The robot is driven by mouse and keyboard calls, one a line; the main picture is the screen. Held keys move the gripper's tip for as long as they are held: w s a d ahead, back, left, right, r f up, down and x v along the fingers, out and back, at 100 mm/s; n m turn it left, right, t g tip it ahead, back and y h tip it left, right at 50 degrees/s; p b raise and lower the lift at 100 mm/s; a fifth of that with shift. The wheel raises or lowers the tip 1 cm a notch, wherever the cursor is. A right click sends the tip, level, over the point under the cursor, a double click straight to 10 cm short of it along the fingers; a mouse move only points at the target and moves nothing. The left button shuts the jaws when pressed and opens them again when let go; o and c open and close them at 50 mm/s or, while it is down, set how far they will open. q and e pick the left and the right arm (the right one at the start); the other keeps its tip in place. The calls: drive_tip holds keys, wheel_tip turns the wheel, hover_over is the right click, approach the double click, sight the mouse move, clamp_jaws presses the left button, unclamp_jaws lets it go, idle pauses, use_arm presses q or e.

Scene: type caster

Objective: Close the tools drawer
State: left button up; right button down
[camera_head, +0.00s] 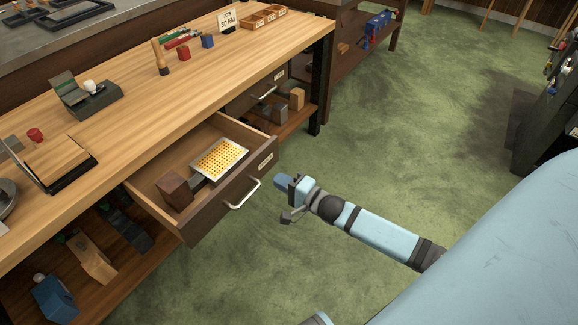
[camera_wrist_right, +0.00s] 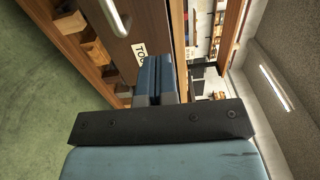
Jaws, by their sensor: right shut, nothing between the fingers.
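The tools drawer (camera_head: 208,218) stands pulled out from under the wooden workbench, its brown front facing right. Its silver bar handle (camera_head: 243,194) also shows in the right wrist view (camera_wrist_right: 115,18). A pale label (camera_head: 265,161) on the front reads "TOO..." in the wrist view (camera_wrist_right: 140,52), the rest hidden by my fingers. Inside lie a yellow perforated plate (camera_head: 220,158) and a dark brown block (camera_head: 174,191). My right gripper (camera_head: 280,182) is shut and empty, just in front of the drawer front near the label; I cannot tell whether it touches. My left gripper is not in view.
A second, closed drawer (camera_head: 255,97) sits further back under the workbench (camera_head: 142,118). A lower shelf holds wooden and blue tools (camera_head: 95,262) below the open drawer. Green floor (camera_head: 375,130) is clear right of the bench.

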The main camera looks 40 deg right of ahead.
sight(251, 165)
drive_tip(key=b+x, duration=0.1)
drive_tip(key=x, duration=0.6)
drive_tip(key=shift+w+a+f, duration=0.1)
drive_tip(key=shift+w, duration=0.1)
drive_tip(key=shift+w+a, duration=0.15)
drive_tip(key=shift+w, duration=0.2)
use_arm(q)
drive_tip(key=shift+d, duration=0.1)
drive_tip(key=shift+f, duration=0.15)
use_arm(e)
drive_tip(key=shift+w, duration=0.1)
